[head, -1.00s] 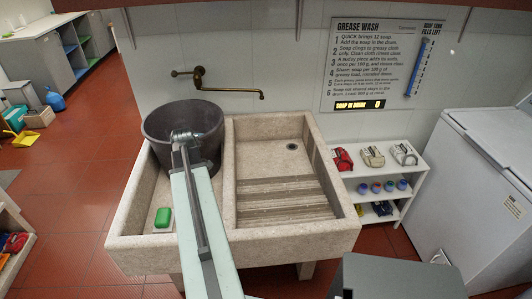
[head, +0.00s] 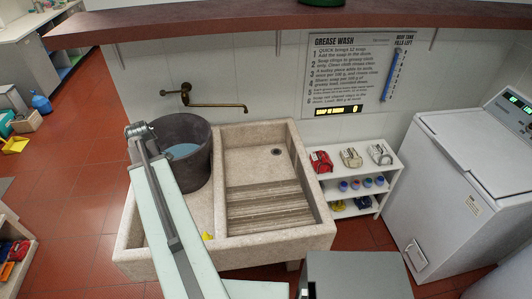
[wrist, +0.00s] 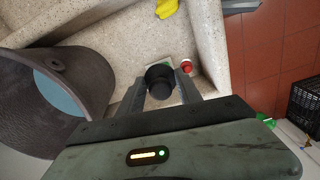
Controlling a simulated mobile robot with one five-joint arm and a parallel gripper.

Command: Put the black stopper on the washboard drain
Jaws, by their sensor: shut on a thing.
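My gripper (wrist: 166,88) is shut on the black stopper (wrist: 162,86), which sits between the two fingers in the wrist view. In the head view my gripper (head: 139,130) is raised at the left of the dark bucket, and the stopper cannot be made out there. The pale stone washboard (head: 325,228) has a ribbed slope in its right basin. The dark round drain (head: 276,152) lies at the back of that basin, uncovered, well to the right of my gripper.
The dark bucket (head: 205,165) holds blue water and stands in the washboard's left part. A brass tap (head: 215,105) juts from the wall above. A yellow thing (head: 207,236) lies in the left part. A white shelf (head: 362,190) and white chest (head: 450,180) stand right.

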